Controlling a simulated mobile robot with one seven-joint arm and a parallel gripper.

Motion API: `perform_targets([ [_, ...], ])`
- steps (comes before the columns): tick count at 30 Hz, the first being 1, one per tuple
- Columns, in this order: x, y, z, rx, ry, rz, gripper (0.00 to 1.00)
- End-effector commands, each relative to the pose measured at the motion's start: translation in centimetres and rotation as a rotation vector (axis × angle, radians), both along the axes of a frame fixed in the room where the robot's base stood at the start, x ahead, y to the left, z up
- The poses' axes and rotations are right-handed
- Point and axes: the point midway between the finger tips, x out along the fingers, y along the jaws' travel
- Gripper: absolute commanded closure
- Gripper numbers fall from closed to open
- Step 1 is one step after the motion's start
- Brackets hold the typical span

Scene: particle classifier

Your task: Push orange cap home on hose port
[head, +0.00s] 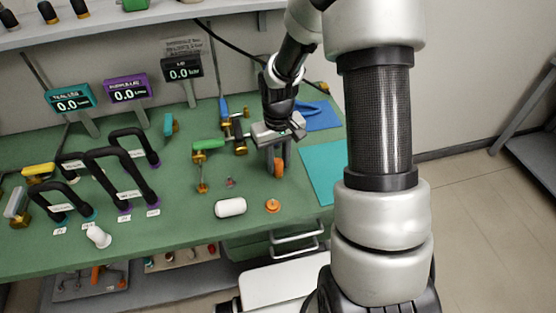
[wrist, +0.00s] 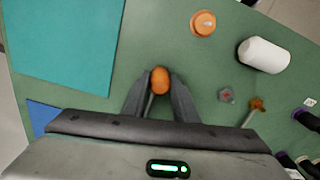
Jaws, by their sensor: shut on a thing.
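My gripper (head: 277,160) points down over the right part of the green bench. It is shut on a rounded orange piece (head: 278,168), which also shows between the fingertips in the wrist view (wrist: 160,76). A thin grey part runs back from it between the fingers. A second orange piece, round and cap-like (head: 273,206), lies on the bench in front; it also shows at the top of the wrist view (wrist: 203,23). I cannot tell which of the two is the task's cap. Black hose loops (head: 122,178) with teal and purple collars stand at left. I cannot single out the hose port.
A white cylinder (head: 230,207) lies near the front edge, with a small grey-red piece (head: 230,183) and a brass valve (head: 201,183) behind it. A teal mat (head: 318,172) and a blue mat (head: 322,117) lie at right. Digital displays (head: 126,90) stand at the back.

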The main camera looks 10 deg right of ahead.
Motion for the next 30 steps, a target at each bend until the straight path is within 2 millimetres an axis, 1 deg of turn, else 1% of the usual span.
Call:
perform_targets([
  [3, -0.1, 0.0, -0.5, 0.0, 0.002, 0.0, 0.96],
  [4, -0.1, 0.0, -0.3, 0.0, 0.002, 0.0, 0.69],
  [7, -0.1, 0.0, -0.3, 0.0, 0.002, 0.0, 0.52],
  [16, 0.0, 0.0, -0.2, 0.0, 0.001, 0.0, 0.52],
  [20, 0.0, 0.0, 0.9, 0.0, -0.001, -0.001, 0.52],
  [23, 0.1, 0.0, 2.7, 0.0, -0.003, 0.0, 0.52],
  [30, 0.1, -0.1, 8.7, -0.001, -0.004, -0.001, 0.52],
])
